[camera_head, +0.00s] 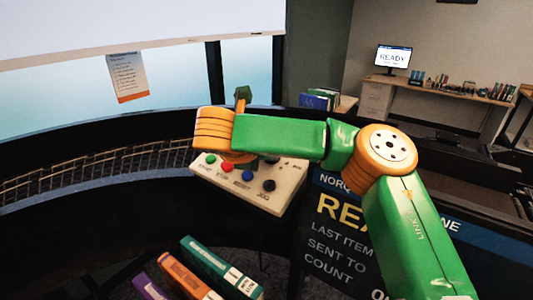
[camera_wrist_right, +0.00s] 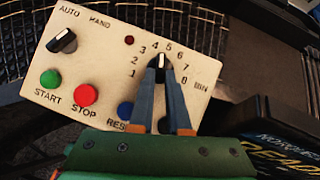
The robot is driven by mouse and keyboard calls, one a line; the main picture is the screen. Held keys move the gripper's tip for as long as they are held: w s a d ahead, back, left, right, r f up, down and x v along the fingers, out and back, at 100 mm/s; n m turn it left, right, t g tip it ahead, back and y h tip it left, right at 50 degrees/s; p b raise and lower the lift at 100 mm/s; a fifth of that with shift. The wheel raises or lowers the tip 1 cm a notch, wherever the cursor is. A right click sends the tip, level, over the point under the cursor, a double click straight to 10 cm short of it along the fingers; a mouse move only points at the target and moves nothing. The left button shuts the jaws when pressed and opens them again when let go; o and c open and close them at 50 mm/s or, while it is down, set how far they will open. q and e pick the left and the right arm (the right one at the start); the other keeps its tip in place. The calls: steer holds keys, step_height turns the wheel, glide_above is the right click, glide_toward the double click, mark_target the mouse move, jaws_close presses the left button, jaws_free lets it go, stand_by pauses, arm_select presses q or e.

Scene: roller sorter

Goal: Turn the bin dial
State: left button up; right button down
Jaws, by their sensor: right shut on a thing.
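The bin dial (camera_wrist_right: 160,61) is a dark knob with a white pointer line on the cream control panel (camera_wrist_right: 115,68). The numbers 1 to 8 are arced around it, and its pointer faces up, near 4 and 5. My right gripper (camera_wrist_right: 161,76) is shut on the dial, with one grey finger on each side. My left gripper is in neither view.
The panel also carries an AUTO/HAND knob (camera_wrist_right: 62,40), a green START button (camera_wrist_right: 51,78), a red STOP button (camera_wrist_right: 86,94) and a partly covered blue button (camera_wrist_right: 125,109). A black display (camera_head: 335,235) stands right of the panel. Coloured books (camera_head: 222,268) lie at the front.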

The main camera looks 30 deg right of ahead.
steer(key=shift+f, duration=0.2)
steer(key=c, duration=0.9)
jaws_free()
steer(key=shift+s, duration=0.1)
steer(key=shift+d, duration=0.1)
steer(key=shift+r, duration=0.1)
